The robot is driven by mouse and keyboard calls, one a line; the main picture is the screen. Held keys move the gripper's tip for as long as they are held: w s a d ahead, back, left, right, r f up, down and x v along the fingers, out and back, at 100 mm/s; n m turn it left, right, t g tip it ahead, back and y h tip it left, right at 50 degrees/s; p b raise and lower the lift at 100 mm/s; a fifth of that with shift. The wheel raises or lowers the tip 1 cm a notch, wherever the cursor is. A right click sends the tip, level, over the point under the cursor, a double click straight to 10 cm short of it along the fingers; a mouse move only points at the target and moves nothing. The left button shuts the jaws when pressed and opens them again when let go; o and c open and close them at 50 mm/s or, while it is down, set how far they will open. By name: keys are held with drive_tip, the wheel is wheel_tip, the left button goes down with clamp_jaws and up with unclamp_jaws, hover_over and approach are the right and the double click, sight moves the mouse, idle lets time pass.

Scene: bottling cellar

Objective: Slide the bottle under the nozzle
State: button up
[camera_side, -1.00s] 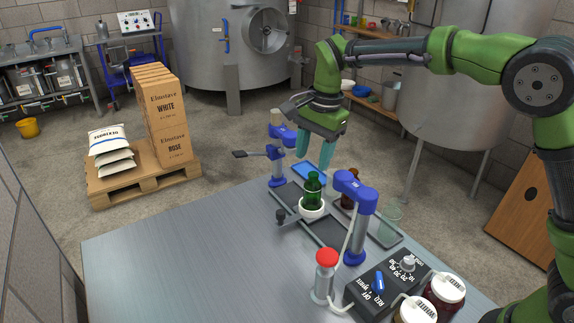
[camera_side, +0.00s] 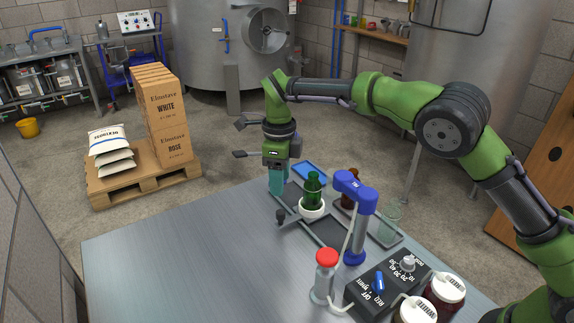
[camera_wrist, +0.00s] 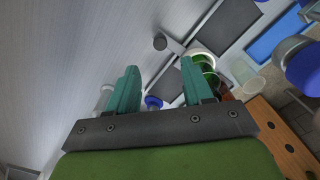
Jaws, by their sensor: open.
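The green bottle (camera_side: 313,188) stands upright in a white round holder (camera_side: 312,210) on a dark track. A knob (camera_side: 281,216) sticks out from the holder's left side.
A control box (camera_side: 385,283) and jars are in front. The table's left is clear.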

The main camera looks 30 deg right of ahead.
sight(281, 212)
wheel_tip(281, 212, down, 10)
drive_tip(key=shift+r, duration=0.2)
drive_tip(key=shift+c, duration=0.3)
clamp_jaws()
